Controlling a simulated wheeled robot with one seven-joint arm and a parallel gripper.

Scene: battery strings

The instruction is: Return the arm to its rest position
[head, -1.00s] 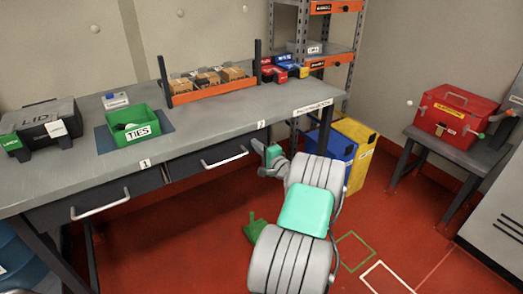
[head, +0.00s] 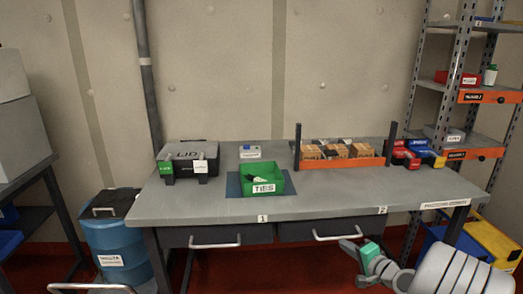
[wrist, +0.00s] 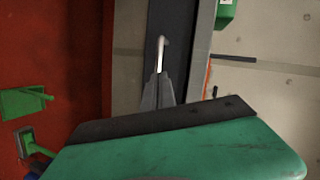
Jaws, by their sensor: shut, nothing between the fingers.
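My arm reaches in from the lower right in the head view. My gripper (head: 350,250) is shut and empty, just below and right of the handle (head: 337,235) of drawer 2 on the workbench. In the wrist view my gripper (wrist: 157,78) shows as two grey fingers together, with the pale drawer handle (wrist: 161,52) beyond their tips. I cannot tell whether they touch it. The green and black part of my wrist covers the lower part of that view.
The workbench (head: 225,208) holds a green TIES bin (head: 262,188), a black LID case (head: 188,158) and an orange-fronted rack (head: 343,163). Both drawers look shut. A blue drum (head: 118,245) stands left, a shelf rack (head: 455,90) right, a yellow bin (head: 495,240) below it.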

